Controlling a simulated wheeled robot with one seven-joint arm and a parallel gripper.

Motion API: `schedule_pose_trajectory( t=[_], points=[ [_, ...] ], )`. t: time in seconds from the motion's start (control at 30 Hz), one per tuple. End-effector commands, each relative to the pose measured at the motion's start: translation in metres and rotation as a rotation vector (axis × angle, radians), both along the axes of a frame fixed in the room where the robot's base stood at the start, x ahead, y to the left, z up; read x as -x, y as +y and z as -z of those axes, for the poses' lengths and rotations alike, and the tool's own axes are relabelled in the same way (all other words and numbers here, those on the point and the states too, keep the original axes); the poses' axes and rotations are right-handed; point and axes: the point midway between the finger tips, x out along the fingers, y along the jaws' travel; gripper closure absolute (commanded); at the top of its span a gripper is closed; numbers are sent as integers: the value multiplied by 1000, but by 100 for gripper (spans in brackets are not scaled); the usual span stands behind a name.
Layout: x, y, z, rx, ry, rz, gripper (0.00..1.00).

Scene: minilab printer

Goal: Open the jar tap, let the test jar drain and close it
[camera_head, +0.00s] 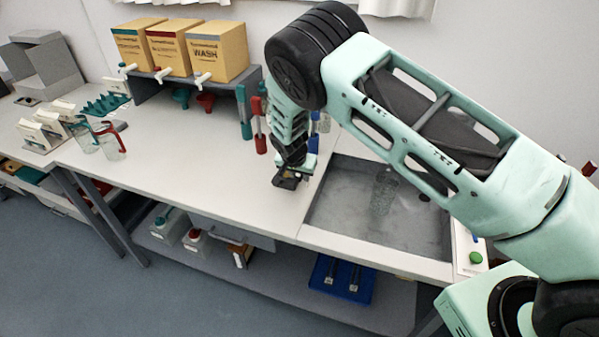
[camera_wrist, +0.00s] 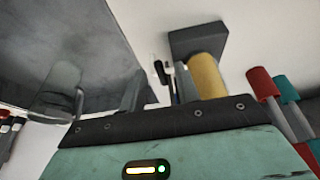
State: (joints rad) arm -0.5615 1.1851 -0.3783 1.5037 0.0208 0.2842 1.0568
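A clear, see-through jar (camera_head: 383,190) stands in the grey basin (camera_head: 340,222) at the right of the bench. In the wrist view the jar (camera_wrist: 62,90) is at the left, against the grey basin surface. I cannot make out its tap or how full it is. My gripper (camera_head: 288,181) points down over the white bench, just left of the basin's left edge and apart from the jar. In the wrist view two grey fingers (camera_wrist: 158,85) stand apart, with nothing clearly held between them.
Red-handled and teal-handled tools (camera_head: 251,118) stand behind my gripper. A yellow cylinder (camera_wrist: 207,75) is near a dark block (camera_wrist: 198,40). Wash boxes (camera_head: 220,52) with white taps stand on a rack (camera_head: 180,97). Red- and teal-handled jugs (camera_head: 110,143) are at the left. The bench middle is clear.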

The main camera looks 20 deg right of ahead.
Motion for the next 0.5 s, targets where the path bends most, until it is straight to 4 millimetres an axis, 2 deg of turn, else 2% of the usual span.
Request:
schedule_pose_trajectory(
  t=[0.23,0.33,0.37,0.5],
  points=[
    [0,0,1,0,0,0,68],
    [0,0,1,0,0,0,96],
    [0,0,1,0,0,0,100],
    [0,0,1,0,0,-1,100]
  ],
)
